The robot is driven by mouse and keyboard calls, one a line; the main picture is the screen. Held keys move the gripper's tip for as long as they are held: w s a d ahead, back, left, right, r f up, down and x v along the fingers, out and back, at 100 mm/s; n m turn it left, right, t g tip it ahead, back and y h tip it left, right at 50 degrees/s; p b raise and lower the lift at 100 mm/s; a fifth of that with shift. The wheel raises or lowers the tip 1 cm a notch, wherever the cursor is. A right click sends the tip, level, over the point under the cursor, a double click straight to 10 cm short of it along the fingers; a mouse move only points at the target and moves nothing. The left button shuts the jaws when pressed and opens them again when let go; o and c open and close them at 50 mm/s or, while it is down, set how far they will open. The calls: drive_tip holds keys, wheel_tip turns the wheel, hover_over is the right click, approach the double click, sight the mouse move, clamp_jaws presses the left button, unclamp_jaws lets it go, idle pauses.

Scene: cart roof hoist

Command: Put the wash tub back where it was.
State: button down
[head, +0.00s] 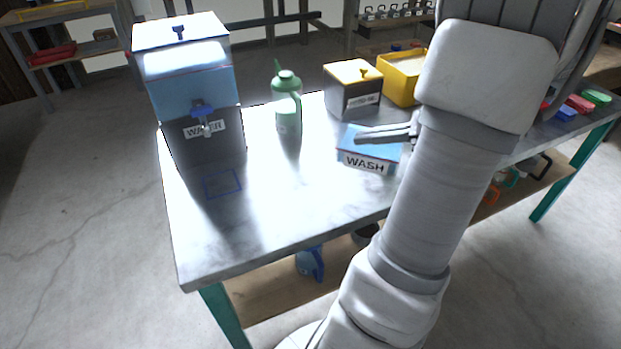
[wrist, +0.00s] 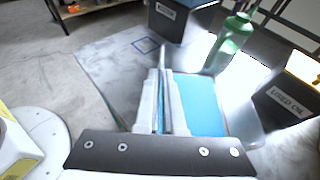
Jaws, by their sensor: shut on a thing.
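The wash tub (head: 368,163) is a small light-blue box with a WASH label on its front. It is over the right-centre of the metal table (head: 290,225), in front of the black tin. I cannot tell whether its base touches the table. My gripper (head: 362,134) reaches in from the right above the tub. In the wrist view my gripper (wrist: 162,90) is shut on the near wall of the tub, with its blue inside (wrist: 205,105) beside the fingers. A blue square outline (head: 222,183) on the table below the water tap is empty.
The water dispenser (head: 190,90) stands at the left, its tap over the outline. A green bottle (head: 287,105) stands between it and the black tin with a yellow lid (head: 353,88). A yellow bin (head: 402,78) is behind. The table's front left is clear.

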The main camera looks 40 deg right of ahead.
drive_tip(key=shift+w+a+f+b, duration=0.95)
drive_tip(key=shift+w+a+f, duration=0.4)
drive_tip(key=shift+f, duration=0.45)
drive_tip(key=shift+w+a+f+b, duration=0.95)
drive_tip(key=shift+w+a+f, duration=0.4)
drive_tip(key=shift+f, duration=0.4)
drive_tip(key=shift+w+a+f+b, duration=0.95)
drive_tip(key=shift+w+a+f, duration=0.4)
drive_tip(key=shift+f, duration=0.45)
drive_tip(key=shift+w+d, duration=0.1)
drive_tip(key=shift+d, duration=0.05)
drive_tip(key=shift+f, duration=0.15)
drive_tip(key=c, duration=1)
unclamp_jaws()
